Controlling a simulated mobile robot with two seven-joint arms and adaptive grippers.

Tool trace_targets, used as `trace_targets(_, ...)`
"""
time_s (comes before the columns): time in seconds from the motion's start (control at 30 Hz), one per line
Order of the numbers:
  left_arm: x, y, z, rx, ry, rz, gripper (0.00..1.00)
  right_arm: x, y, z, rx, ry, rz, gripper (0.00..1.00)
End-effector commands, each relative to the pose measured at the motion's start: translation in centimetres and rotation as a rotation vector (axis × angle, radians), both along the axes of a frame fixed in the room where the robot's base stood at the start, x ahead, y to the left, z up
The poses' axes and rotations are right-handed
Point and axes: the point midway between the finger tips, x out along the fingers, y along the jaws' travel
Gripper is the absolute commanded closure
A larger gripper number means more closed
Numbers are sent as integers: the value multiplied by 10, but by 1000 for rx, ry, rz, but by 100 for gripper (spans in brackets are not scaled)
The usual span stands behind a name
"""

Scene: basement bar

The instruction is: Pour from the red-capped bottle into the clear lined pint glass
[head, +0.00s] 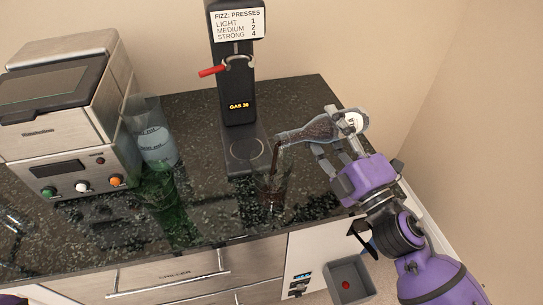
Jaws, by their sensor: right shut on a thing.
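My right gripper (336,150) is shut on a clear bottle (305,133) holding dark liquid. The bottle is tilted almost level, its neck to the left and its pale label end to the right. No cap shows on its mouth. A thin dark stream falls from the mouth to a clear glass (273,188) on the dark counter. The glass stands below and left of my gripper and seems to hold some dark liquid. Its lines and exact level are too faint to tell. My left gripper is out of view.
A black fizz dispenser (236,95) with a red lever stands behind the glass. Left are a steel machine (70,130), a clear labelled vessel (155,140) and a green glass thing (162,190). A grey bin (366,287) with a small red thing (345,285) is below the counter's front edge.

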Motion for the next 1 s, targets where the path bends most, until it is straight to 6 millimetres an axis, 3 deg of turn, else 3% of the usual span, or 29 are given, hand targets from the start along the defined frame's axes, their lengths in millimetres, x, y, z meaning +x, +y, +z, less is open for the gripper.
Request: trace_targets(1.0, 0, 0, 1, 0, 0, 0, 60, 0, 0, 3, -36, -26, 1, 100)
